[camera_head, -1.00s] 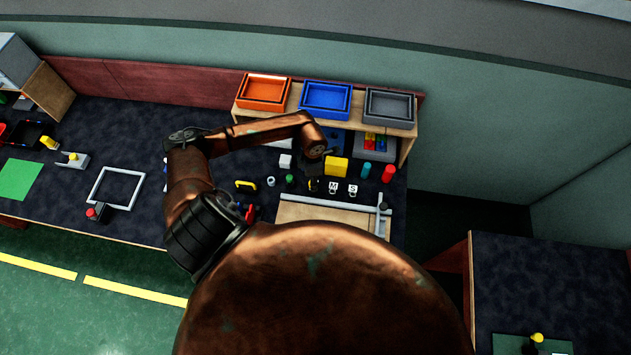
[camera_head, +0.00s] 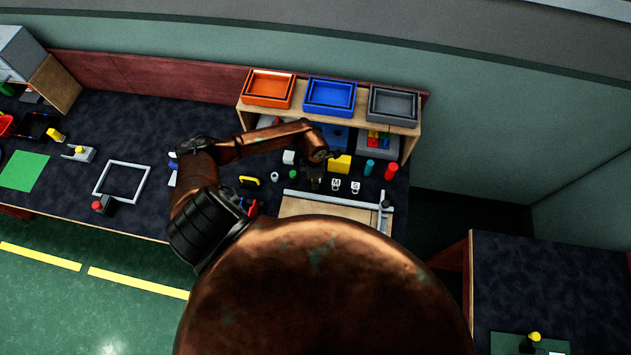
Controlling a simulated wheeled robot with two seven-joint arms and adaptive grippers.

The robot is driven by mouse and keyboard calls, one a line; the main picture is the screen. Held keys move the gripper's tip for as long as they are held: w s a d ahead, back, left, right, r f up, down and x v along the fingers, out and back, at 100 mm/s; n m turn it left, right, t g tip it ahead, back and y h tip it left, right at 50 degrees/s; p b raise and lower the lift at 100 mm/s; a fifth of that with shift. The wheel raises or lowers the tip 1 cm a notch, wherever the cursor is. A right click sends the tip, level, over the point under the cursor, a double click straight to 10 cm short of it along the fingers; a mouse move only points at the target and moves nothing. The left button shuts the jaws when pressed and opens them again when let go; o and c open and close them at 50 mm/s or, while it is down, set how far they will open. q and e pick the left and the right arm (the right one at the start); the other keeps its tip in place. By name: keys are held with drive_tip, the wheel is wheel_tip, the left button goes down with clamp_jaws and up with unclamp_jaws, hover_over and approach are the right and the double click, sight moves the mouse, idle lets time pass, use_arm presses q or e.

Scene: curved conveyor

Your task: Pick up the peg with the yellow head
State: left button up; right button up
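Several small things have yellow tops, and I cannot tell which is the peg. A dark piece with a yellow top (camera_head: 535,337) stands on a dark green pad on the right table. A grey block with a yellow knob (camera_head: 79,150) lies at the left of the main table. My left arm reaches over the main table, and its gripper (camera_head: 315,179) points down among small parts, left of and close to a yellow block (camera_head: 340,164). The fingers are small and dark, so their opening and any hold are unclear. My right gripper is not in view.
Orange (camera_head: 269,88), blue (camera_head: 330,97) and grey (camera_head: 393,105) trays sit on a wooden shelf behind the gripper. A green cylinder (camera_head: 292,174), white lettered pieces (camera_head: 355,187) and a red cylinder (camera_head: 391,171) stand nearby. A board (camera_head: 300,207) lies in front.

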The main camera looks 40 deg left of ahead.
use_arm(q)
clamp_jaws()
drive_tip(key=shift+r, duration=0.15)
